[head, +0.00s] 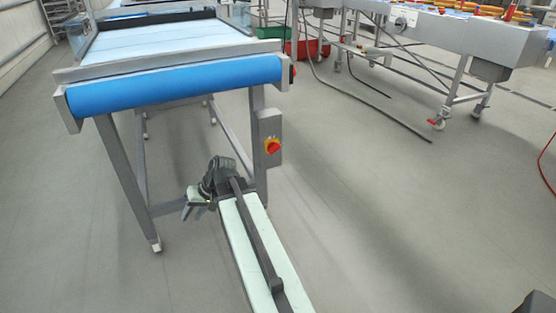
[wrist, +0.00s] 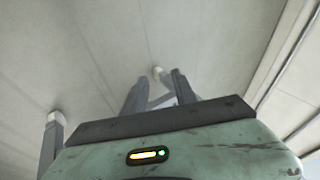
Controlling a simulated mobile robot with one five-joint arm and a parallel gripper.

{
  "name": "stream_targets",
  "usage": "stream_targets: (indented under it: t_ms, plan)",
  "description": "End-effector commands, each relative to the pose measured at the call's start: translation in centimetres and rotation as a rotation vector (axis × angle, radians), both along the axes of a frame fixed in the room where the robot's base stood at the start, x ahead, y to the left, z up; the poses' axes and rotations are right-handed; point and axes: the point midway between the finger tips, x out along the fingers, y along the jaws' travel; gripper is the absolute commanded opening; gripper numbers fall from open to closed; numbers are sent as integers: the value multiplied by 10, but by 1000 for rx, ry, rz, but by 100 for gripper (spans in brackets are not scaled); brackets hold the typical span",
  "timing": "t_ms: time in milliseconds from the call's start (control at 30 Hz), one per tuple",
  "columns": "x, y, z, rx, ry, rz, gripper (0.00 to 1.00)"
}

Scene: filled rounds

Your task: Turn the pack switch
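A red rotary switch on a yellow plate (head: 272,146) is on a grey box (head: 269,124) fixed to the right front leg of the blue-ended conveyor. I see no readable label naming it the pack switch. My gripper (head: 191,212) is low, left of and below this switch, beside the conveyor's leg frame and apart from the switch. In the wrist view its two dark fingers (wrist: 160,84) stand apart with nothing held between them. The switch is not visible in the wrist view.
The conveyor has a blue front roller (head: 175,86) and grey legs close to my arm. A second machine (head: 440,30) with a pale control panel (head: 402,19) stands at the upper right. Red (head: 307,48) and green (head: 271,33) crates sit behind. Cables lie on the floor; the right foreground is mostly clear.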

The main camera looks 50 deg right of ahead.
Motion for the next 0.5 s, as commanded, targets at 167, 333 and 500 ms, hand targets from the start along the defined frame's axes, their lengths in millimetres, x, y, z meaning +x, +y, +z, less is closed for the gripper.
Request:
stream_targets:
  t_ms: [167,333,500]
  plan:
    - [11,-181,11,193,-339,-336,34]
    - [-33,-330,46,268,-623,-601,34]
    - [-72,-400,67,285,-760,-732,34]
